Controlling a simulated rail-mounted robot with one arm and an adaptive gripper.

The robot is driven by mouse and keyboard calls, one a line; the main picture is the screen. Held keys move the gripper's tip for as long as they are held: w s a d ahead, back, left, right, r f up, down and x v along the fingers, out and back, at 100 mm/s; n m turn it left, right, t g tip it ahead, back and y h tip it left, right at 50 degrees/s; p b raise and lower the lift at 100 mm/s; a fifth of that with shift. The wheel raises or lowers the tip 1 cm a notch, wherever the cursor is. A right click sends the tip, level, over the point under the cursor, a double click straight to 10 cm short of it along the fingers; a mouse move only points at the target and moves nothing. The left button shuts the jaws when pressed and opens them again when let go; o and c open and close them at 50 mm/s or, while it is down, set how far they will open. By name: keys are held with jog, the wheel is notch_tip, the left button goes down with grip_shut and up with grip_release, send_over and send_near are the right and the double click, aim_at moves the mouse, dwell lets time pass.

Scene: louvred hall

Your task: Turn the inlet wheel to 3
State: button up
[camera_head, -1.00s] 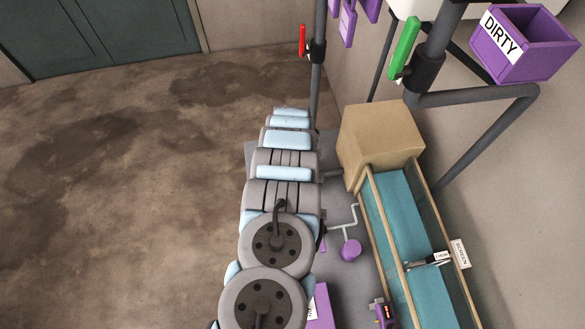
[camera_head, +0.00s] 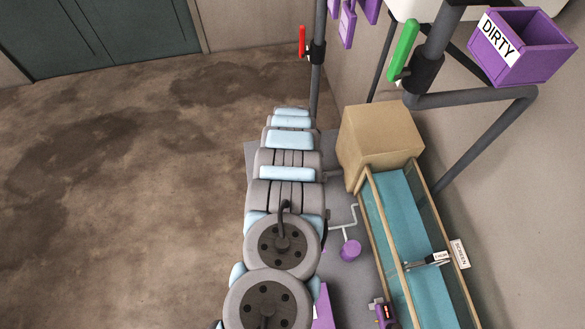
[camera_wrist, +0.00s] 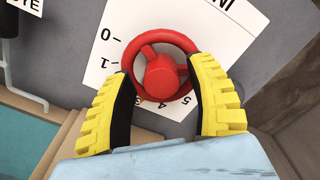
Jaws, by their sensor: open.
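The red inlet wheel (camera_wrist: 163,73), with a round hub and spokes, sits on a white dial plate (camera_wrist: 237,32) in the wrist view. The marks 0 and 1 show at its left, and 4 and 5 seem to show below it. Other marks are hidden, and I cannot make out a pointer. My gripper (camera_wrist: 161,71) is open, its yellow fingers with dark inner pads on either side of the wheel's lower half. I cannot tell whether they touch the rim. In the head view my arm hides the gripper, and I cannot see the wheel there.
In the head view a cardboard-coloured box (camera_head: 378,137) stands right of my arm, beside a teal-bedded trough (camera_head: 406,214). Pipes carry a red lever (camera_head: 302,42) and a green lever (camera_head: 404,49). A purple DIRTY bin (camera_head: 527,47) is at upper right. The left floor is clear.

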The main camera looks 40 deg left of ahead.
jog(key=shift+r+p, duration=1.75)
jog(key=shift+r, duration=1.45)
